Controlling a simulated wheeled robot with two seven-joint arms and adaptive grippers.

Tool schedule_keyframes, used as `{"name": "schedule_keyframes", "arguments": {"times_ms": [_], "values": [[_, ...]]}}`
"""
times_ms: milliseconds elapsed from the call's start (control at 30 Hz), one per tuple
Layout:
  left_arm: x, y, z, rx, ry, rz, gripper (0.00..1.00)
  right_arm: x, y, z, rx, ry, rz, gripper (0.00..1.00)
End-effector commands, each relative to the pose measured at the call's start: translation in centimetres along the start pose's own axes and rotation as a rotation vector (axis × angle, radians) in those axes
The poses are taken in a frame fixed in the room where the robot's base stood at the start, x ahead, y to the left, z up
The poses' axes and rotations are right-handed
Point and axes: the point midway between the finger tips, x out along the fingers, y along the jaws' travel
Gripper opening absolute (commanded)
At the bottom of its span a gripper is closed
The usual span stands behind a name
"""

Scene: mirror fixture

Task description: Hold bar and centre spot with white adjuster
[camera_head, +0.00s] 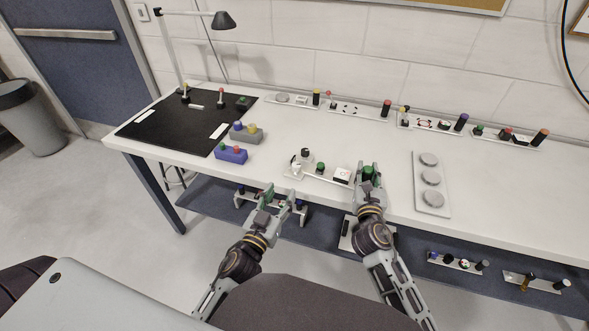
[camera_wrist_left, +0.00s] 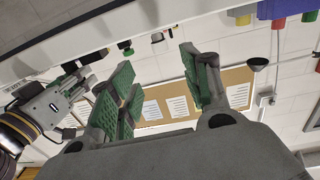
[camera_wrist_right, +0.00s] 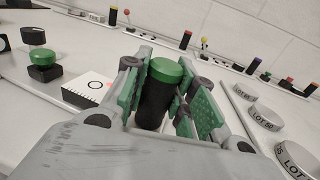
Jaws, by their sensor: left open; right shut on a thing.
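The near fixture has a pale bar (camera_head: 329,179) lying along the front of the white table. At its left end is a small black-and-white part (camera_head: 305,155); I cannot make out a white adjuster for certain. A green knob on a black block (camera_wrist_right: 42,60) stands mid-bar. A white box with a dark ring (camera_wrist_right: 88,92) is to its right; no spot is distinguishable. My right gripper (camera_head: 367,172) is shut on the black post with a green top (camera_wrist_right: 157,95) at the bar's right end. My left gripper (camera_head: 277,198) is open and empty, in front of the table's edge.
Several similar fixtures with coloured posts (camera_head: 387,108) line the back of the table. A white plate with three round discs (camera_head: 429,178) is at the right. Grey (camera_head: 245,133) and blue (camera_head: 231,155) button blocks and a black mat (camera_head: 165,128) are left. More fixtures lie on the lower shelf.

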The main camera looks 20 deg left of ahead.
Motion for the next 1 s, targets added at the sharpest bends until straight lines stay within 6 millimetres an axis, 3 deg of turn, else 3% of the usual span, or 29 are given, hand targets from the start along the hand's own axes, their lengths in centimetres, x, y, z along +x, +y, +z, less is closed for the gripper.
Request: {"name": "schedule_keyframes", "arguments": {"times_ms": [567,1000], "values": [[0.2,0.0,-0.2,0.000,0.003,0.001,0.48,0.0,0.0,0.0,0.000,0.001,0.000,0.00],[2.5,0.1,-0.2,0.000,0.005,0.002,0.48,0.0,0.0,0.0,0.000,0.001,0.000,0.00]]}}
